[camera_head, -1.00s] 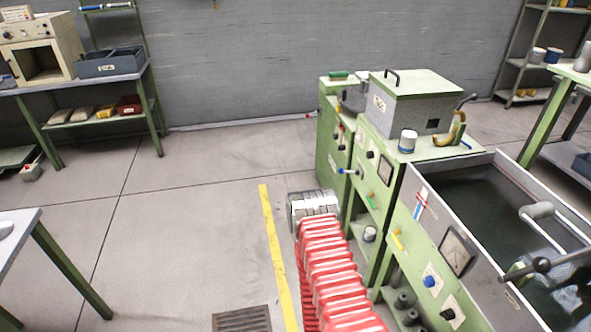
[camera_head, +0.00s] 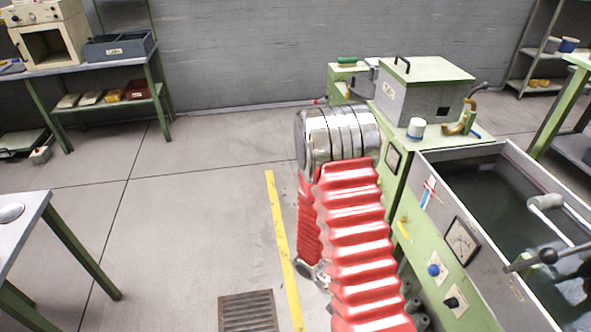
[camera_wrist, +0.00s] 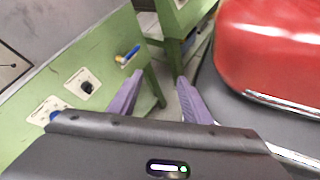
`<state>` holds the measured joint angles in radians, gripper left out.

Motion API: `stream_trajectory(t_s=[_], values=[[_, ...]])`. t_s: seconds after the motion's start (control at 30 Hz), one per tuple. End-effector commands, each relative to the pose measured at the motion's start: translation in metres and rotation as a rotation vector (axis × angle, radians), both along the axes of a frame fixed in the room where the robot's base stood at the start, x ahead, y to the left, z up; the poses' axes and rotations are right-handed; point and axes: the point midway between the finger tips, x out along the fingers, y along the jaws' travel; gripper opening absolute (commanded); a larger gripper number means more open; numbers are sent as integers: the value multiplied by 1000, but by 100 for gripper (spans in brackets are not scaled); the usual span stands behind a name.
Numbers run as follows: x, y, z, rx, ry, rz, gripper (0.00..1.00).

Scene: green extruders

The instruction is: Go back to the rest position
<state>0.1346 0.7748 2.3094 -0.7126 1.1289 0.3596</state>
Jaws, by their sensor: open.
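My gripper (camera_wrist: 158,92) shows in the wrist view with its two purple fingers apart and nothing between them. The green extruder (camera_wrist: 85,80) fills the left of that view, with a blue-and-yellow handle and dark knobs on its panel. The red part at the right of that view appears to be my own arm. In the head view my red ribbed arm with a silver joint stands in front of the green extruder (camera_head: 440,235). The gripper is mostly hidden behind the arm there.
An open grey tank (camera_head: 485,180) of dark liquid lies at the right. A table (camera_head: 30,215) is at the left, and a bench with a blue bin (camera_head: 118,46) behind. Floor between is clear, with a yellow line (camera_head: 281,240).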

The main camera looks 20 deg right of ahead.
Motion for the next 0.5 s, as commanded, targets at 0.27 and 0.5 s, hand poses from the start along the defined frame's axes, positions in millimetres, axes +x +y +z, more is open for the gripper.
stream_trajectory(t_s=[0.27, 0.5], values=[[22, 28, 28, 91, -152, -63, 44], [41, 51, 53, 167, -292, -101, 44]])
